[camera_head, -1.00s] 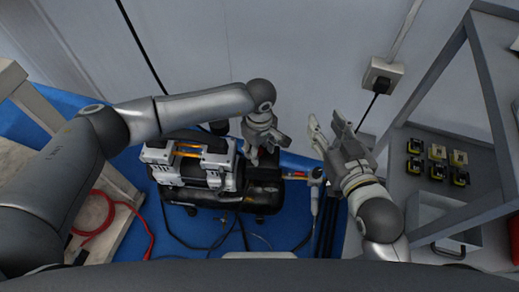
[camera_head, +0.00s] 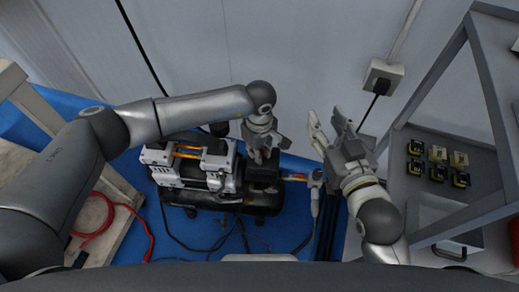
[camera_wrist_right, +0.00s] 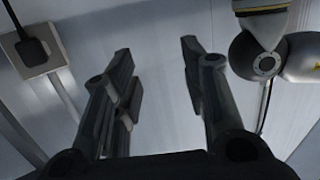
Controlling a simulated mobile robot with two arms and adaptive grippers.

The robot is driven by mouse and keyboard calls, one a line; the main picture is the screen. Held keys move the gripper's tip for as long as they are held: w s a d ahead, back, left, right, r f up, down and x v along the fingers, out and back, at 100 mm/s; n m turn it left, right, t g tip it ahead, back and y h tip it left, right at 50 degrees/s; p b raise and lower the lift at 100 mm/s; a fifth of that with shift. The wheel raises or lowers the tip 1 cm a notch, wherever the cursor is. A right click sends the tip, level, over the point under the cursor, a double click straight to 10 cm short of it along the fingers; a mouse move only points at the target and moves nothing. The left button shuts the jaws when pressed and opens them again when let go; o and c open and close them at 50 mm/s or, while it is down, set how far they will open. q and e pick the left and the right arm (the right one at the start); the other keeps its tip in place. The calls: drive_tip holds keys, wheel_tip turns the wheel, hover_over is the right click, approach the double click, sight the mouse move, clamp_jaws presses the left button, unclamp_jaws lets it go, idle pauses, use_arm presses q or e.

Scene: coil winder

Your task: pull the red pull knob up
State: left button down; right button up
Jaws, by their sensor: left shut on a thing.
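The air compressor (camera_head: 205,165) stands on the blue floor, with two silver pump heads and a black tank. A black box (camera_head: 262,173) sits at its right end. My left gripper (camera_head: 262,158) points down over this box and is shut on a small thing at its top. The red pull knob cannot be made out; the gripper's fingers cover that spot. My right gripper (camera_head: 327,122) is open and empty, up and to the right of the compressor. It also shows open in the right wrist view (camera_wrist_right: 155,55).
A hose fitting with red and yellow parts (camera_head: 297,177) runs right from the compressor. A wall socket with a plug (camera_head: 383,78) is at the back. A grey shelf (camera_head: 420,205) with several black-yellow parts stands right. A red cable (camera_head: 92,215) lies left.

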use_arm(q)
drive_tip(key=shift+r, duration=0.4)
use_arm(e)
drive_tip(key=shift+s+d+f+g, duration=0.1)
drive_tip(key=shift+f+g, duration=0.1)
drive_tip(key=shift+f, duration=0.15)
drive_tip(key=shift+s+d+f+g, duration=0.1)
drive_tip(key=shift+f+g, duration=0.1)
drive_tip(key=shift+f, duration=0.15)
use_arm(q)
drive_tip(key=c, duration=1.3)
unclamp_jaws()
drive_tip(key=shift+r+p, duration=0.6)
drive_tip(key=shift+r, duration=0.05)
wheel_tip(320, 180, up, 2)
drive_tip(key=shift+p, duration=0.6)
drive_tip(key=shift+r+p, duration=0.4)
drive_tip(key=shift+r, duration=0.3)
drive_tip(key=shift+r+p, duration=0.35)
drive_tip(key=shift+r, duration=0.3)
use_arm(e)
drive_tip(key=s+d+f+g+h, duration=0.3)
drive_tip(key=s+d+f+g, duration=0.1)
drive_tip(key=s+f+g, duration=0.5)
drive_tip(key=s+f, duration=0.2)
drive_tip(key=s, duration=0.1)
drive_tip(key=shift+d+f+m+g, duration=0.25)
drive_tip(key=shift+d+m+g, duration=0.05)
drive_tip(key=shift+d, duration=0.1)
